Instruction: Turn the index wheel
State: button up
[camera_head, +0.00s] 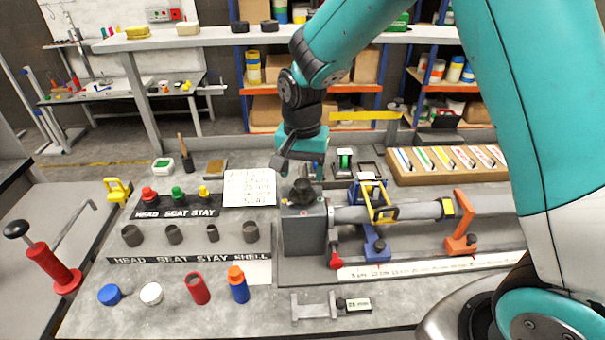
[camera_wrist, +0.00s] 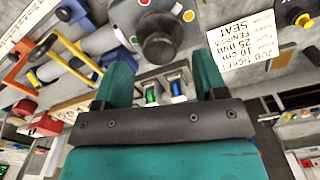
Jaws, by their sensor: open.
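A black round knob, likely the index wheel (camera_head: 302,191), sits on top of the grey box (camera_head: 303,232) at the left end of a grey tube (camera_head: 400,212). In the wrist view the knob (camera_wrist: 160,46) lies just beyond and between the two fingers. My gripper (camera_head: 291,168) points down above and slightly behind the knob, close to it. In the wrist view my gripper (camera_wrist: 162,75) is open, with nothing between the fingers. I see no contact with the knob. The fingertips are partly hidden in the head view.
A blue and yellow clamp (camera_head: 381,205) and an orange bracket (camera_head: 460,230) hold the tube. A printed sheet (camera_head: 249,187) lies left of the box. Labelled racks of collars (camera_head: 190,245) stand further left.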

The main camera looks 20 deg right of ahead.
aim_at(303, 182)
jog(key=shift+f, duration=1.5)
jog(key=shift+c, duration=0.4)
jog(key=c, duration=0.8)
jog(key=shift+c, duration=0.2)
jog(key=shift+n, duration=0.3)
jog(key=n, duration=0.5)
jog(key=n+b, duration=0.1)
jog(key=n, duration=0.5)
